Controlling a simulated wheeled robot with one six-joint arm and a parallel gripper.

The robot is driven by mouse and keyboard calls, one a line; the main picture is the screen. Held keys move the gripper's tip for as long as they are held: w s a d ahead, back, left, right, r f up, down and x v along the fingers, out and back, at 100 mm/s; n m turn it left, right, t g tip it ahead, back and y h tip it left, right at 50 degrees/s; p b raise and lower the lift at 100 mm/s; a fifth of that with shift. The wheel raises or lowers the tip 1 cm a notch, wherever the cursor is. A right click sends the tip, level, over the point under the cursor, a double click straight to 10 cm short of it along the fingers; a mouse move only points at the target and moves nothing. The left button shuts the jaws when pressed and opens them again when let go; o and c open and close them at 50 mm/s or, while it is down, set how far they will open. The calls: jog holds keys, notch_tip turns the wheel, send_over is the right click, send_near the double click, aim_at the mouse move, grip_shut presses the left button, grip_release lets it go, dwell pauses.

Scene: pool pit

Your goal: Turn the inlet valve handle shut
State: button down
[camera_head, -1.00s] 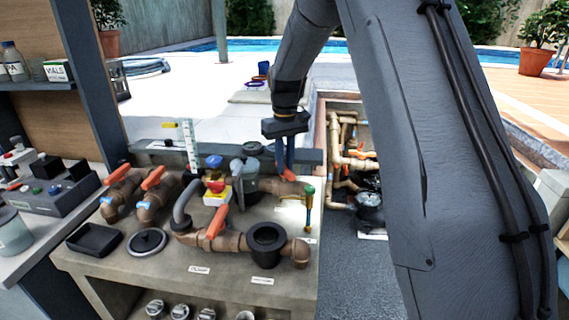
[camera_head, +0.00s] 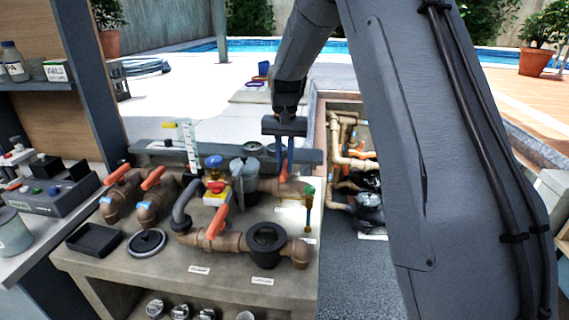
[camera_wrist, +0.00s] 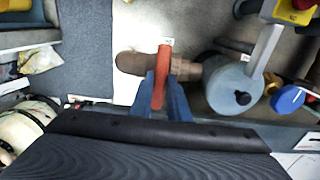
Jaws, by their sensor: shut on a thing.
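My gripper (camera_head: 284,172) reaches down over the rear pipe on the bench. In the wrist view its blue fingers (camera_wrist: 161,84) are closed on both sides of an orange valve handle (camera_wrist: 163,62). This handle stands across the brown pipe (camera_wrist: 187,69), roughly at a right angle to it. In the head view the fingers hide most of the handle. Which label belongs to this valve is too small to read.
Other orange handles stand on the left pipes (camera_head: 140,207) and the front pipe (camera_head: 217,222). A grey canister (camera_head: 244,180) and a red-and-yellow valve (camera_head: 216,190) are close left of my gripper. A thin green-topped fitting (camera_head: 309,205) stands close right. An open black pot (camera_head: 266,240) is in front.

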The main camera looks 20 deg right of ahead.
aim_at(285, 167)
dwell(0.4)
jog(key=c, duration=1.7)
grip_release()
jog(key=shift+r+b, duration=1.25)
jog(key=shift+r, duration=2.7)
